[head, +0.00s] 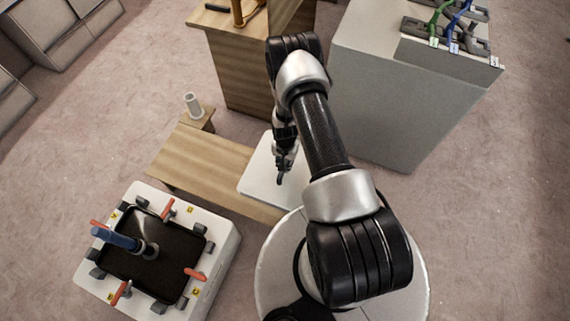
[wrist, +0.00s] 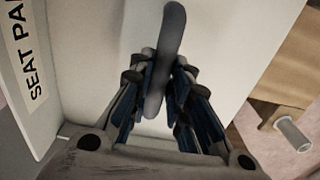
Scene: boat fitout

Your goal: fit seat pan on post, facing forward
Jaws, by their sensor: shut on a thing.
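The white seat pan (head: 258,186) lies over the right end of a low wooden bench in the head view. In the wrist view its pale surface (wrist: 95,40) fills the middle. A label reading "SEAT PA" (wrist: 28,60) is on a pale face at the left. My gripper (head: 283,178) is shut on a grey upright bar (wrist: 165,60), which appears to be the pan's handle. The pale cylindrical post (head: 193,105) stands upright on a small wooden block, left of and behind the pan; it also shows at the right of the wrist view (wrist: 293,134). Whether the pan touches the bench is unclear.
The wooden bench (head: 190,168) is bare left of the pan. A white fixture (head: 222,250) with a black tray, red levers and a blue-handled part stands at front left. A wooden cabinet (head: 238,65) and a grey cabinet (head: 385,100) with cables stand behind.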

